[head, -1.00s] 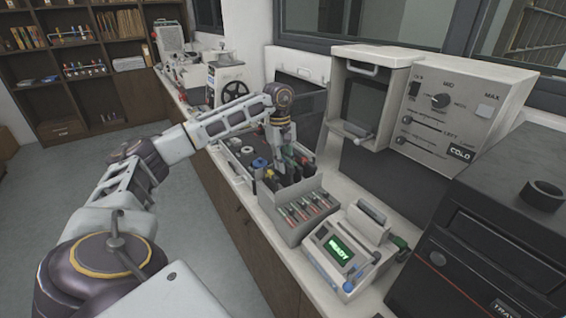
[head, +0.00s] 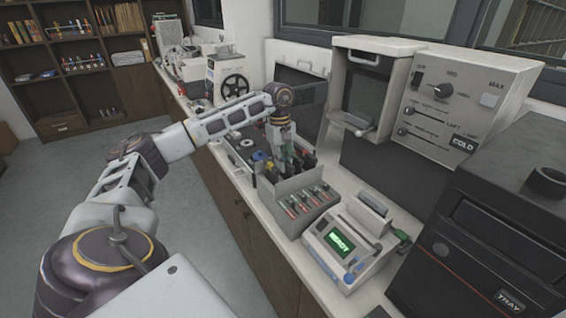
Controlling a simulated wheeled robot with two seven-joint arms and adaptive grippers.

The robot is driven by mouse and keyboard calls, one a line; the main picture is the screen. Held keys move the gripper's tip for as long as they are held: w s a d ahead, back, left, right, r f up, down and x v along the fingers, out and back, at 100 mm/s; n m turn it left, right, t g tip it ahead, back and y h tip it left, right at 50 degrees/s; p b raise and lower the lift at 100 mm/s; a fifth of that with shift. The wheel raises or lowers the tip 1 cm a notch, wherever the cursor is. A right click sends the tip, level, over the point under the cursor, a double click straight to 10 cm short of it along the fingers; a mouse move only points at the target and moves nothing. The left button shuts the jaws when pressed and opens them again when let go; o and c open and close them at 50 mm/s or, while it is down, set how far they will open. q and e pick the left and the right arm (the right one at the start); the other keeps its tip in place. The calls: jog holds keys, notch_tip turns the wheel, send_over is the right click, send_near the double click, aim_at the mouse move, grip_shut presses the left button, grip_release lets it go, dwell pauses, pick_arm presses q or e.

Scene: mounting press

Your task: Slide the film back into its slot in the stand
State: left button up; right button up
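A grey stand (head: 284,192) stands on the counter, with several upright dark pieces in its rear slots and several red- and green-tipped sticks in front. My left gripper (head: 291,163) points down over the rear slots, its fingers among the dark pieces. Its fingertips are small and partly hidden, so I cannot tell whether they are open or shut on a piece. I cannot make out which dark piece is the film. My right gripper is not in view.
A white device with a green READY display (head: 339,243) stands right of the stand. Behind are an open-fronted cabinet with a tray (head: 352,124) and a control panel marked COLD (head: 464,142). A black machine (head: 490,240) fills the right.

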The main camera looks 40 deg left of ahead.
pick_arm(q)
jog(key=o, duration=0.5)
jog(key=shift+c, duration=0.2)
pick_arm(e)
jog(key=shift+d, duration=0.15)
pick_arm(q)
jog(key=shift+r+p, duration=1.2)
jog(key=shift+r, duration=0.9)
notch_tip(320, 180, up, 15)
jog(key=p, duration=0.9)
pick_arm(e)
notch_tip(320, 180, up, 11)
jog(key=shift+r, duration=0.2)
pick_arm(q)
jog(key=shift+r, duration=0.35)
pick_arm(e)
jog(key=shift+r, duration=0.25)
